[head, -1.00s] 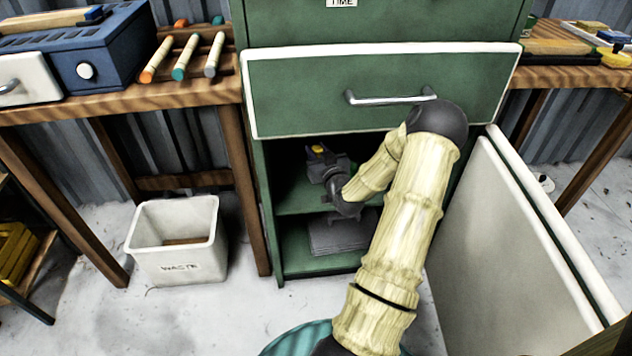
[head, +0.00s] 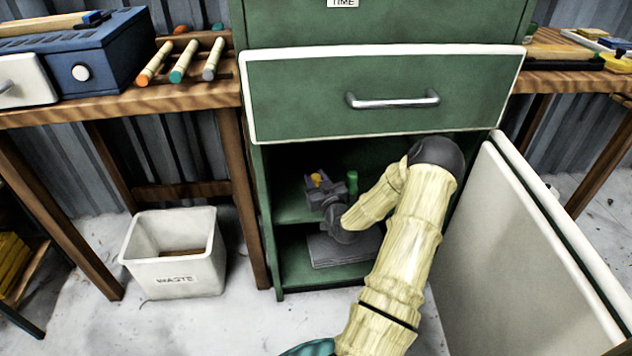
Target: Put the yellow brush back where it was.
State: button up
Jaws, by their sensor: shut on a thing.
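My gripper (head: 318,188) is inside the open lower part of the green cabinet (head: 273,262), at the level of its shelf. It is shut on a small yellow thing, most likely the yellow brush (head: 316,179); only a little of it shows between the dark jaws. Whether the brush touches the shelf (head: 287,212) cannot be told. A green upright thing (head: 352,183) stands just right of my gripper. My forearm hides the right side of the cabinet's inside.
The cabinet door (head: 535,235) stands open at the right, close to my arm. A closed drawer (head: 385,95) is right above the opening. A grey flat thing (head: 340,250) lies on the cabinet's bottom. A white waste bin (head: 180,262) stands on the floor at left.

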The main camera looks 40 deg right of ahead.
jog(key=shift+w+f, duration=0.1)
jog(key=o, duration=1)
jog(key=shift+s+d, duration=0.15)
jog(key=shift+s, duration=0.05)
jog(key=shift+w+a, duration=0.1)
jog(key=shift+a, duration=0.1)
jog(key=shift+r, duration=0.3)
jog(key=p+v, duration=0.3)
jog(key=v, duration=0.9)
jog(key=shift+f+p, duration=0.15)
jog(key=shift+p, duration=0.15)
